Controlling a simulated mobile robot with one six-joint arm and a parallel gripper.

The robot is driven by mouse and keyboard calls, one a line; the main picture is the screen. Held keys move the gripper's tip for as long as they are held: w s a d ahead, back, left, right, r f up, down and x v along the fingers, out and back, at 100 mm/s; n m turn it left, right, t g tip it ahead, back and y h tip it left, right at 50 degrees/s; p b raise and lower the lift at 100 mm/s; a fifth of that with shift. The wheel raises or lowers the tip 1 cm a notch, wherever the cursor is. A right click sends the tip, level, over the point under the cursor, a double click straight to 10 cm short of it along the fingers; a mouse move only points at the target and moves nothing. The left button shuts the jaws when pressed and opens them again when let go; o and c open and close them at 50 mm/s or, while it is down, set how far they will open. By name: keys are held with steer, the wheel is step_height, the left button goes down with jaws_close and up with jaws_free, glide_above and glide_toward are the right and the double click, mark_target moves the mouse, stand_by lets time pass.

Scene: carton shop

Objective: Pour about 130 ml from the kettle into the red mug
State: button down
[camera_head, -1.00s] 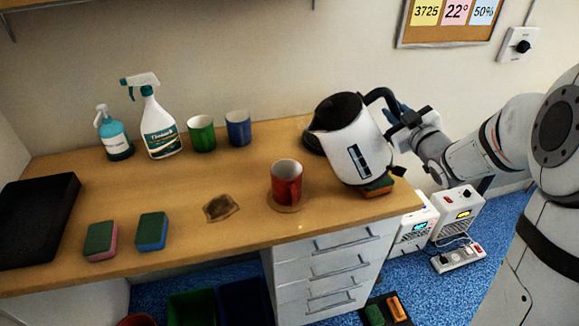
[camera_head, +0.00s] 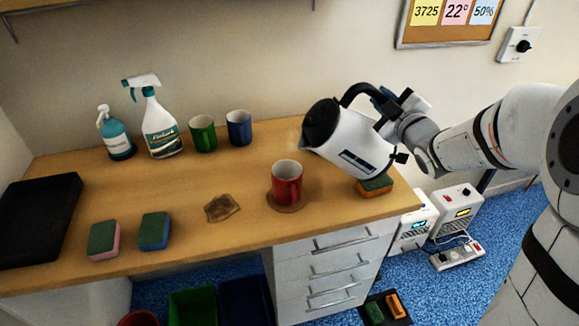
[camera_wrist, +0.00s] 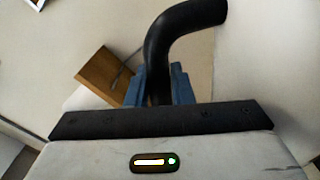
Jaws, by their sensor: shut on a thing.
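The white kettle (camera_head: 352,143) with a black lid and black handle is held up above the right part of the table, tilted with its spout to the left. My gripper (camera_head: 387,100) is shut on the kettle's handle, which also shows between blue fingers in the wrist view (camera_wrist: 160,85). The red mug (camera_head: 287,183) stands upright on a brown round coaster (camera_head: 291,206), left of and below the spout. A faint haze shows near the spout; I cannot make out a stream of water. The inside of the mug is too small to judge.
An orange and green sponge (camera_head: 375,187) lies beneath the kettle. A brown cloth (camera_head: 222,207) lies left of the mug. Green (camera_head: 202,134) and blue (camera_head: 239,128) mugs, a spray bottle (camera_head: 160,130) and a dispenser bottle (camera_head: 115,138) stand at the back.

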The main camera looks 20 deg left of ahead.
mark_target(368, 94)
steer(key=shift+s+a+r+n, duration=0.1)
steer(key=shift+a+r+n, duration=0.15)
steer(key=shift+r, duration=0.4)
steer(key=shift+s+a+f+n, duration=0.15)
steer(key=shift+n, duration=0.1)
steer(key=shift+s+a, duration=0.1)
steer(key=shift+a, duration=0.05)
steer(key=shift+s+a+r+n, duration=0.4)
steer(key=shift+s+a+n, duration=0.05)
steer(key=shift+a+n, duration=0.35)
steer(key=shift+s+a+r+n, duration=0.35)
steer(key=shift+s+a+n, duration=0.1)
steer(key=shift+a+n, duration=0.3)
steer(key=shift+n, duration=0.95)
steer(key=shift+s+a+r+b, duration=0.35)
steer(key=shift+a+b, duration=0.2)
steer(key=shift+s+a+r+b, duration=0.35)
steer(key=shift+a+b, duration=0.15)
steer(key=shift+a, duration=0.05)
steer(key=shift+s+a+r+b, duration=0.35)
steer(key=shift+a+b, duration=0.2)
steer(key=shift+s+a+r+b, duration=0.15)
steer(key=shift+a+r+b, duration=0.15)
steer(key=shift+b, duration=0.1)
steer(key=shift+s+a+r+n+b, duration=0.4)
steer(key=shift+a+n+b, duration=0.25)
steer(key=shift+b, duration=0.25)
steer(key=shift+d, duration=0.15)
